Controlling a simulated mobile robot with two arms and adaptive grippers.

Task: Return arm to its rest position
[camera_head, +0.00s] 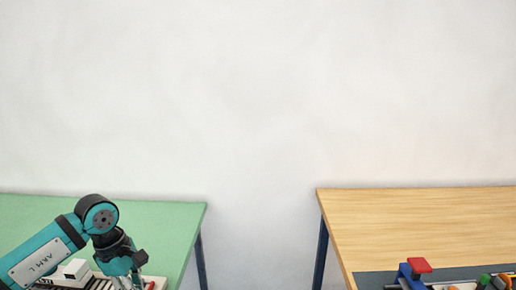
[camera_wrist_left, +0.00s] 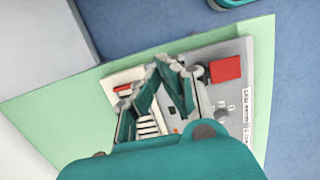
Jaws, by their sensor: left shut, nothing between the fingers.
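My left arm comes in from the lower left in the head view, bent over the green table (camera_head: 160,212). Its gripper (camera_head: 130,282) points down at the bottom edge, where the fingertips are cut off or hidden. In the left wrist view the gripper's fingers (camera_wrist_left: 168,64) come together at the tips with nothing between them. They are above a grey panel (camera_wrist_left: 232,112) with a red square (camera_wrist_left: 226,69) on the green table; the fingers hide part of it. My right gripper is in neither view.
A wooden table (camera_head: 420,222) stands at the right, with a dark mat (camera_head: 374,280), a blue fixture with a red top (camera_head: 419,265) and small parts along its front. An open gap separates the tables. A white wall (camera_head: 260,100) rises behind; blue floor (camera_wrist_left: 150,22) shows beyond the green table.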

